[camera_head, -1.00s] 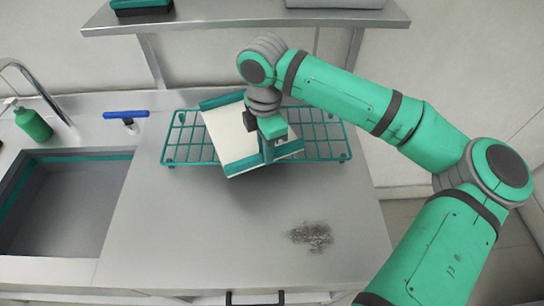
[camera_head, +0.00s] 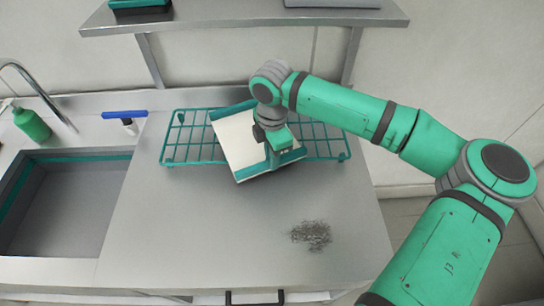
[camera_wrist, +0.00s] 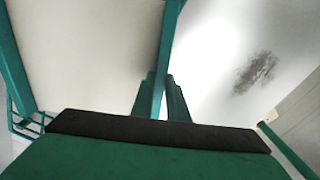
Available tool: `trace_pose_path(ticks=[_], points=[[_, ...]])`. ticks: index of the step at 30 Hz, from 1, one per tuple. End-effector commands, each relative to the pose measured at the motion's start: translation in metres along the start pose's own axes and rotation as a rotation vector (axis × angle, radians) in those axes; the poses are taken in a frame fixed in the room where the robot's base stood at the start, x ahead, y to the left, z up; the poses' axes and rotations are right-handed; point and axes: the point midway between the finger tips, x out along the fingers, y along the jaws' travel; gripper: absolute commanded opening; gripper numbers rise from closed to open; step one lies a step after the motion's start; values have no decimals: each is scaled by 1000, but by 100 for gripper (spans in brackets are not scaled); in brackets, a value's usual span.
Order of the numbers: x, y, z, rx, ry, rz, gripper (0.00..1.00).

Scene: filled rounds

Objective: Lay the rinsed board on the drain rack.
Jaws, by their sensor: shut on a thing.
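The board (camera_head: 238,142) is a white panel with green strips along two opposite ends. It lies at a slant over the middle of the green wire drain rack (camera_head: 190,138), with its near end reaching past the rack's front edge. Whether it touches the wires cannot be told. My gripper (camera_head: 273,160) is shut on the board's near green edge. In the wrist view the fingers (camera_wrist: 160,98) grip that green edge, and the board's white face (camera_wrist: 85,55) fills the left side. The rack's middle is hidden under the board.
The sink (camera_head: 65,205) lies to the left, with a green bottle (camera_head: 32,124) and a blue-handled tool (camera_head: 125,115) near it. A dark smudge (camera_head: 312,235) marks the counter at front right. A shelf (camera_head: 240,14) hangs above.

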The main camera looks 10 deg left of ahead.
Motion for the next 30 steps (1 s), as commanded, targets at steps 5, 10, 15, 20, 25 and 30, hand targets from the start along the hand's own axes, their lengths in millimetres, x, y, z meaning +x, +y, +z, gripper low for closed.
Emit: trace_pose_path(ticks=[5,10,15,20,25,30], points=[[2,0,0,0,0,0,32],[2,0,0,0,0,0,32],[-1,0,0,0,-1,0,32],[-19,1,0,0,0,2,32],[-53,1,0,-1,0,2,32],[-86,1,0,-1,-1,2,32]])
